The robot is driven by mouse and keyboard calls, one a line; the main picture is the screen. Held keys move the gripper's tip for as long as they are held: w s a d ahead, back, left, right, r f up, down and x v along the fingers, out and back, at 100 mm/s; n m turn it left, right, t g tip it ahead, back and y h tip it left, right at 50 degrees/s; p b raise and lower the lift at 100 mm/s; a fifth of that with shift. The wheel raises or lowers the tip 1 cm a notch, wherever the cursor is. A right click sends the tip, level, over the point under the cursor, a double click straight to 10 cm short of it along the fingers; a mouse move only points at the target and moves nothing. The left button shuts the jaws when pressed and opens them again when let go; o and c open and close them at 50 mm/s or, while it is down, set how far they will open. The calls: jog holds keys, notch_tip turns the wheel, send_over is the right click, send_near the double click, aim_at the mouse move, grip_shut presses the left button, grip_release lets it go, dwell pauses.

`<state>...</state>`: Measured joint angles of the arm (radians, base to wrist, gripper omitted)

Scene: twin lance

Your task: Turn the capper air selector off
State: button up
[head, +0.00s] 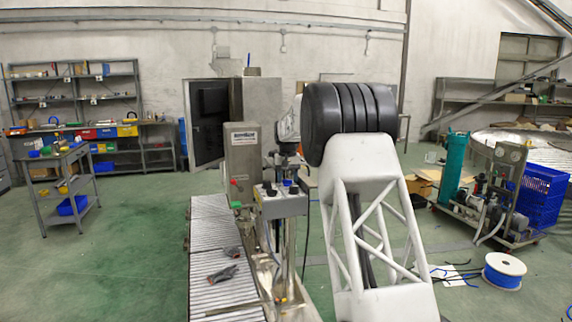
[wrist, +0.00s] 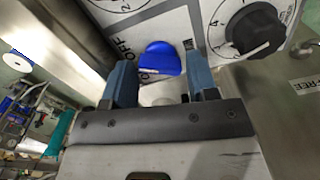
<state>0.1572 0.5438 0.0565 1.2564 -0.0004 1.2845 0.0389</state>
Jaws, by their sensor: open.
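A blue selector knob (wrist: 160,58) sits on the light panel (wrist: 178,22) in the wrist view, with an OFF marking (wrist: 124,48) to its left. A pale strip shows on the knob's lower part; I cannot tell its exact setting. My gripper (wrist: 161,66) is open, with one blue finger on each side of the knob. I cannot tell whether the fingers touch it. In the head view the grey control box (head: 281,203) stands by the conveyor, with a small blue knob (head: 293,189) on top. My fingers cannot be made out there.
A black numbered dial (wrist: 254,31) sits close to the right finger, and part of another dial (wrist: 118,4) shows at the top. A grey machine housing (head: 243,165) stands left of the box. The roller conveyor (head: 212,235) holds a dark grey object (head: 223,274).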

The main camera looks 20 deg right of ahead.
jog(key=n, duration=0.4)
jog(key=shift+a, duration=0.15)
jog(key=n, duration=0.4)
jog(key=shift+r, duration=0.15)
notch_tip(320, 180, up, 8)
jog(key=shift+f, duration=0.15)
jog(key=s+a+r, duration=0.2)
jog(key=s, duration=0.6)
jog(key=s+a+r+m, duration=0.1)
jog(key=s+a+r, duration=0.1)
jog(key=s, duration=0.7)
jog(key=s+a+r+m+t, duration=0.1)
jog(key=s+a, duration=0.3)
jog(key=s, duration=0.5)
jog(key=shift+a+r, duration=0.2)
jog(key=shift+r, duration=0.4)
jog(key=shift+s, duration=0.1)
dwell(0.3)
